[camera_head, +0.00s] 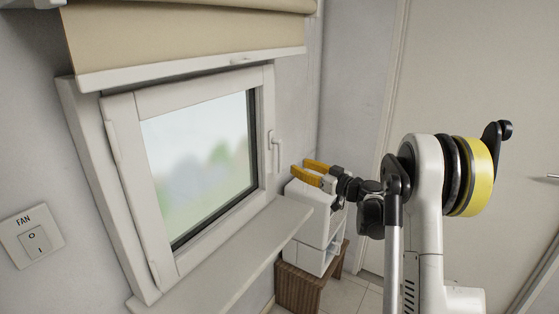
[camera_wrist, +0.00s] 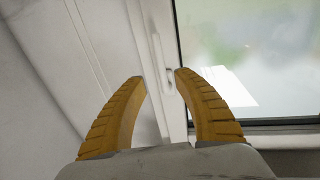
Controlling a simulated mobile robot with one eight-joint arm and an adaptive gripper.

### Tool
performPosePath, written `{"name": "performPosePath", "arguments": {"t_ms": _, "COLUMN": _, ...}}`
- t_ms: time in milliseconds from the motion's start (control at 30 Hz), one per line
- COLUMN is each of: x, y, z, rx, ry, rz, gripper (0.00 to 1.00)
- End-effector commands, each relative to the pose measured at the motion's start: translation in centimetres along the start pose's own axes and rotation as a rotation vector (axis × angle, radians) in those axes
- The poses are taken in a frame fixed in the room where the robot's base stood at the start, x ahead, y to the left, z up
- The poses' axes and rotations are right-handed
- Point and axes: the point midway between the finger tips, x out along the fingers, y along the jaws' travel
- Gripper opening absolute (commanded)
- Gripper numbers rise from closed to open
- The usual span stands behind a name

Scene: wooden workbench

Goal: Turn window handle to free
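The white window handle (camera_head: 276,150) is on the right side of the window frame and hangs down in the head view. In the wrist view the handle (camera_wrist: 158,58) shows beyond my fingertips, roughly in line with the gap between them. My gripper (camera_head: 299,166) has two yellow fingers, spread apart with nothing visible between them. It is just right of and slightly below the handle in the head view, apparently apart from it. In the wrist view my gripper (camera_wrist: 160,80) is open. The window (camera_head: 200,160) looks shut in its white frame.
A beige blind (camera_head: 185,40) hangs above the window. The white sill (camera_head: 225,255) juts out below. A white cabinet-like box (camera_head: 312,225) on a brown wooden stand (camera_head: 300,288) is under my gripper. A FAN switch (camera_head: 33,240) is at the left, a door (camera_head: 490,80) at the right.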

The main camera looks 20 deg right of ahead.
Motion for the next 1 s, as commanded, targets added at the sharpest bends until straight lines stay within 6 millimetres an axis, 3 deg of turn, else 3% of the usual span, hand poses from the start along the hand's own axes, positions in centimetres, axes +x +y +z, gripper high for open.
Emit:
{"name": "performPosePath", "arguments": {"t_ms": 300, "x": 6.4, "y": -0.3, "z": 0.3, "rx": 0.001, "ry": -0.002, "rz": -0.005, "gripper": 0.37}}
{"name": "performPosePath", "arguments": {"t_ms": 433, "x": 8.3, "y": -0.2, "z": 0.2, "rx": 0.001, "ry": -0.002, "rz": -0.004, "gripper": 0.37}}
{"name": "performPosePath", "arguments": {"t_ms": 600, "x": 9.5, "y": -0.2, "z": 0.1, "rx": 0.001, "ry": -0.002, "rz": -0.002, "gripper": 0.37}}
{"name": "performPosePath", "arguments": {"t_ms": 867, "x": 9.7, "y": -0.2, "z": 0.0, "rx": 0.002, "ry": -0.002, "rz": -0.002, "gripper": 0.37}}
{"name": "performPosePath", "arguments": {"t_ms": 900, "x": 9.7, "y": -0.2, "z": 0.0, "rx": 0.002, "ry": -0.002, "rz": -0.002, "gripper": 0.33}}
{"name": "performPosePath", "arguments": {"t_ms": 1000, "x": 9.7, "y": -0.2, "z": 0.0, "rx": 0.002, "ry": -0.002, "rz": -0.002, "gripper": 0.02}}
